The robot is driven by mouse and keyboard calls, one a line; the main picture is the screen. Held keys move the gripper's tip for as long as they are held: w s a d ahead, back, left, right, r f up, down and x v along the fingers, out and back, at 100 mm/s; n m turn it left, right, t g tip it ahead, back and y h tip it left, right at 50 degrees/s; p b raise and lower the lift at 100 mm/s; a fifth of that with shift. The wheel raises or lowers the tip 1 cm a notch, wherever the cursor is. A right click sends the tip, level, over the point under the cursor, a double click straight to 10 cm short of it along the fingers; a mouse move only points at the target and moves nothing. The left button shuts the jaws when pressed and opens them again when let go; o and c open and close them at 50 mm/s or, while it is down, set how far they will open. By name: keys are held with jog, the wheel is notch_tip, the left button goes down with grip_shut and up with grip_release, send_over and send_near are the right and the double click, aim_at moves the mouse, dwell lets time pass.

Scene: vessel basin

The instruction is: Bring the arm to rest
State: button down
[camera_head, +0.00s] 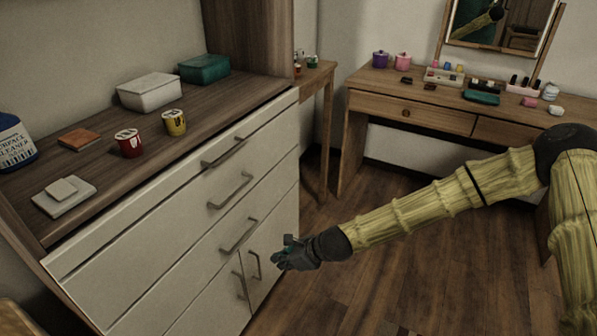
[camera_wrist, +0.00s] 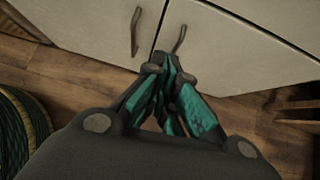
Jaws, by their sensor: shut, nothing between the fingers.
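My gripper (camera_head: 279,262) is at the end of my outstretched arm, low in front of the white cabinet (camera_head: 211,199). Its fingers are shut and hold nothing. In the wrist view my gripper (camera_wrist: 171,62) shows with its green fingers together, pointing toward the lower cabinet doors (camera_wrist: 105,30) and their handles. I cannot tell from these views how small the gap to the doors is. My arm reaches in from the right of the head view, slanting down to the left over the wooden floor.
A dressing table (camera_head: 420,110) with a mirror stands behind. The floor (camera_head: 350,285) is clear.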

jog(key=s+d+f+n+g+h, duration=0.1)
jog(key=s+d+f+n+h, duration=0.1)
jog(key=s+d+f+n, duration=0.55)
jog(key=s+d+f+n+g+h, duration=0.1)
jog(key=s+d+f+n+h, duration=0.15)
jog(key=s+d+f, duration=0.75)
jog(key=s+d+n+h, duration=0.2)
jog(key=s+d+n, duration=0.5)
jog(key=s, duration=0.6)
jog(key=s+d+r+n+g+h, duration=0.1)
jog(key=s+d+n+h, duration=0.1)
jog(key=s+d+n, duration=0.45)
notch_tip(320, 180, up, 21)
jog(key=w+d+m+p, duration=0.1)
jog(key=p, duration=2)
jog(key=shift+w+d+r+m, duration=0.15)
jog(key=shift+w+d+m, duration=0.15)
jog(key=shift+w+m, duration=0.1)
